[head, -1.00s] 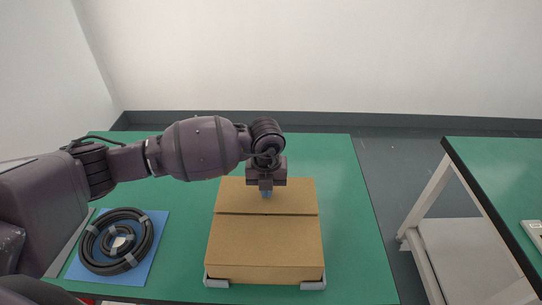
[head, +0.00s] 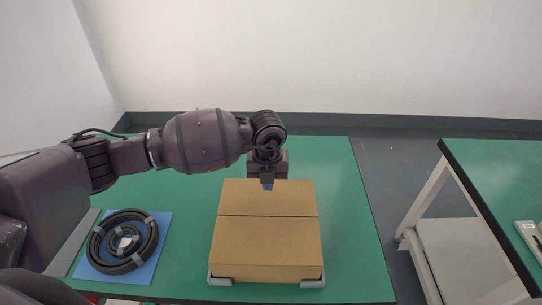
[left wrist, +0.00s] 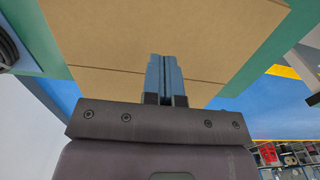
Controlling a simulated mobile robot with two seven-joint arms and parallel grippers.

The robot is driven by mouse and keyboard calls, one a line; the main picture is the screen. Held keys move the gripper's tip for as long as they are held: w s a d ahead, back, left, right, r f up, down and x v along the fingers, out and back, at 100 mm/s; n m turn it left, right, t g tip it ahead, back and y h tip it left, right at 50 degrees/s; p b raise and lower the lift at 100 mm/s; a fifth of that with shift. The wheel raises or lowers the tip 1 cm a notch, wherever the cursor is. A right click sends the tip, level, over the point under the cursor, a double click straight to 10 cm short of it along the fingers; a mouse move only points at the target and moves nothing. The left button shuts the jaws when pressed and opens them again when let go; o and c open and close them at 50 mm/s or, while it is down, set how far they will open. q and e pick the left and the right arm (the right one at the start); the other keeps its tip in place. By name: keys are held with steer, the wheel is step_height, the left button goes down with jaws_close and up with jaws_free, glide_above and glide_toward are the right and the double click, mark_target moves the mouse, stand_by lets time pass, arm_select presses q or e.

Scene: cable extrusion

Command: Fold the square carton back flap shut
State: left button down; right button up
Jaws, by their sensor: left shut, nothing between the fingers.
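The square brown carton (head: 266,248) sits on the green table, with its front side facing me. Its back flap (head: 295,198) lies flat, level with the front flap, and a thin straight seam runs between them. The carton top also fills much of the left wrist view (left wrist: 110,45), with the seam crossing it. My left gripper (head: 267,186) points down over the back edge of the back flap. Its blue fingers (left wrist: 165,75) are shut together and empty. I cannot tell whether the fingertips touch the flap. My right gripper is not in view.
Light grey corner brackets (head: 220,281) hold the carton's front corners. Black coiled cable (head: 146,246) lies on a blue sheet (head: 91,272) to the left. Green table (head: 355,220) is clear right of the carton. Another green-topped table (head: 490,175) stands at the right across a floor gap.

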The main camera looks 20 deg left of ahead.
mark_target(268, 198)
arm_select(q)
step_height(268, 198, up, 6)
steer(key=p, duration=0.3)
steer(key=shift+p, duration=0.3)
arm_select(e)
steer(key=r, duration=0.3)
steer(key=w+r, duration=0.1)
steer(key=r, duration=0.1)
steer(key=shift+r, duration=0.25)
arm_select(q)
steer(key=shift+r, duration=0.1)
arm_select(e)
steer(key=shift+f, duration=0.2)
arm_select(q)
steer(key=shift+s, duration=0.15)
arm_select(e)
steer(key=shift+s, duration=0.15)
